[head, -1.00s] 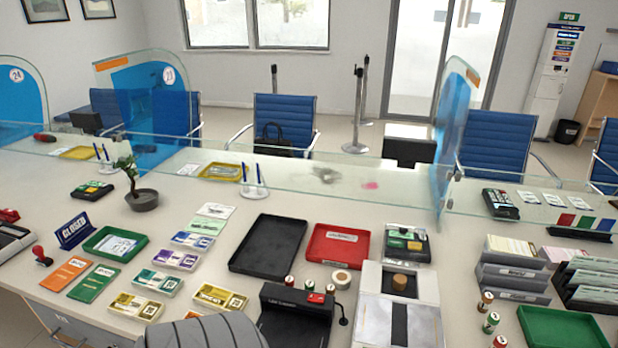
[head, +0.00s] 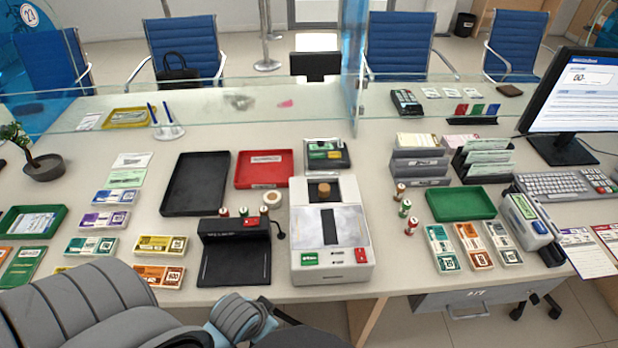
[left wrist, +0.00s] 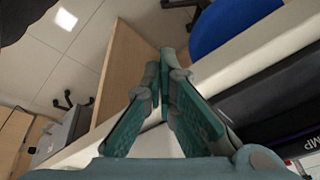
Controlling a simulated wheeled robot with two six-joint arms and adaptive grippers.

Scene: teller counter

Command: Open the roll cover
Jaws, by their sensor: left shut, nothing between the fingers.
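I cannot tell for sure which part is the roll cover. A white desktop machine (head: 355,268) stands near the counter's front edge in the head view. It has a grey plate with a dark strip (head: 329,227) and a brown round knob (head: 323,190) at the back. Green and red labels are on its front. My left gripper (left wrist: 165,58) is shut and empty in the left wrist view, beside the counter's front edge. In the head view my left arm is at the bottom left, with its fingers not clearly visible. My right gripper is not in view.
A black lamp unit (head: 235,229) stands left of the white machine; part of it shows in the left wrist view (left wrist: 270,105). Black (head: 165,205) and red (head: 238,181) trays lie behind. Small rolls (head: 407,208) stand to the right. Glass (head: 230,105) crosses the counter.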

